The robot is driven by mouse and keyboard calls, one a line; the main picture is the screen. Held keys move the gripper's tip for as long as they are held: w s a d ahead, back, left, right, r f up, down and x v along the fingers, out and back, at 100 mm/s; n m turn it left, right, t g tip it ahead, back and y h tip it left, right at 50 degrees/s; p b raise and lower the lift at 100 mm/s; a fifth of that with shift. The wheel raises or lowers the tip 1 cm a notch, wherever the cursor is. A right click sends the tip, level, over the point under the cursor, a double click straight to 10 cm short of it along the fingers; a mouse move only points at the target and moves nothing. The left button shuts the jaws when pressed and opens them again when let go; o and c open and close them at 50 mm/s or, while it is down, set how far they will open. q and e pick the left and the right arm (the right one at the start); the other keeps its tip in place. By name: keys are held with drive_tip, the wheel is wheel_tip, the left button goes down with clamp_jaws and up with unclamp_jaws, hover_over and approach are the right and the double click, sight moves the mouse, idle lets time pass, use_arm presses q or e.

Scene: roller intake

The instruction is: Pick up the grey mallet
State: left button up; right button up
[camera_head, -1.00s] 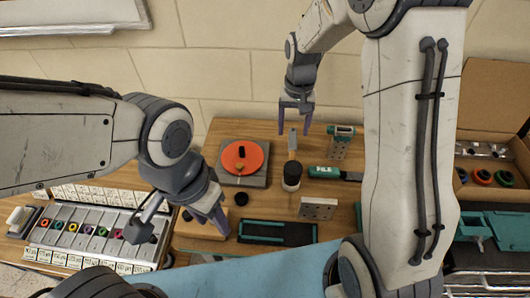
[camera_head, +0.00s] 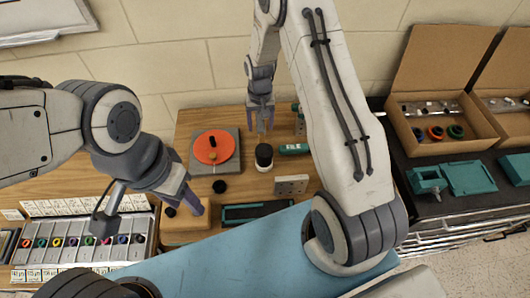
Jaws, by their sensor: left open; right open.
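A mallet (camera_head: 264,158) with a dark grey-black head and pale band lies on the wooden bench in the head view. Its wooden handle points away toward the wall. My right gripper (camera_head: 262,120) is open, pointing down at the far end of that handle; whether it touches the handle I cannot tell. My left gripper (camera_head: 188,206) is open and low beside a wooden block (camera_head: 185,232), left of the mallet, holding nothing visible.
An orange disc (camera_head: 214,146) on a grey plate lies left of the mallet. A green FILE box (camera_head: 294,149), a grey perforated block (camera_head: 291,185) and a black-green tray (camera_head: 256,212) lie close by. Cardboard boxes (camera_head: 442,140) stand at the right.

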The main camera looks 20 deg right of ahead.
drive_tip(key=shift+f, duration=0.45)
drive_tip(key=shift+c, duration=0.3)
clamp_jaws()
drive_tip(key=shift+r, duration=0.1)
idle(0.8)
